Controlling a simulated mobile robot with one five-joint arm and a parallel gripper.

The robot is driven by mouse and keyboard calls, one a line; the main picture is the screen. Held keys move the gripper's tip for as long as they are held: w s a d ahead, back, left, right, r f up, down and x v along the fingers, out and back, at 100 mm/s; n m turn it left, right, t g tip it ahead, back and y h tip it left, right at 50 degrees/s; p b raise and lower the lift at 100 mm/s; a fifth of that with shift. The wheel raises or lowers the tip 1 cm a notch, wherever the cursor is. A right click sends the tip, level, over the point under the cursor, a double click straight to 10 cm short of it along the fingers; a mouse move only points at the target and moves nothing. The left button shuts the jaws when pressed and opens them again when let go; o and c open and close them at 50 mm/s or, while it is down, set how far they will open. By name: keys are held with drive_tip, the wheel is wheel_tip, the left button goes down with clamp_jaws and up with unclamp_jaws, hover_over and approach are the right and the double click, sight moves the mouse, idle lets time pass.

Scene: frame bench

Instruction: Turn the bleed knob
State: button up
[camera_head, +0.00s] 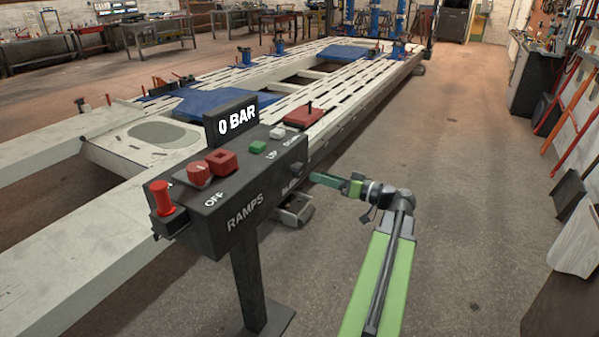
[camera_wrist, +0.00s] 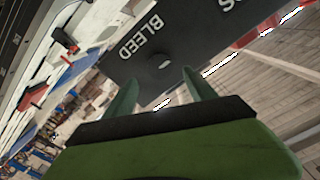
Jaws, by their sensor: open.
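My gripper (camera_head: 320,178) is just right of that end. In the wrist view my gripper (camera_wrist: 160,78) is open, its two green fingers on either side of the knob's line. The knob shows between and just beyond the fingertips. I cannot tell whether they touch the face. Nothing is held.
The box stands on a post (camera_head: 250,285) and carries a display (camera_head: 236,115) reading 0 BAR, a red plunger (camera_head: 162,198), red controls (camera_head: 221,161) and a green button (camera_head: 257,147). The frame bench (camera_head: 345,110) lies behind. Floor (camera_head: 470,190) to the right is clear.

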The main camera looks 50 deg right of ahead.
sight(302, 171)
drive_tip(key=x, duration=0.8)
drive_tip(key=shift+d, duration=0.1)
drive_tip(key=shift+c, duration=0.4)
drive_tip(key=c, duration=1.3)
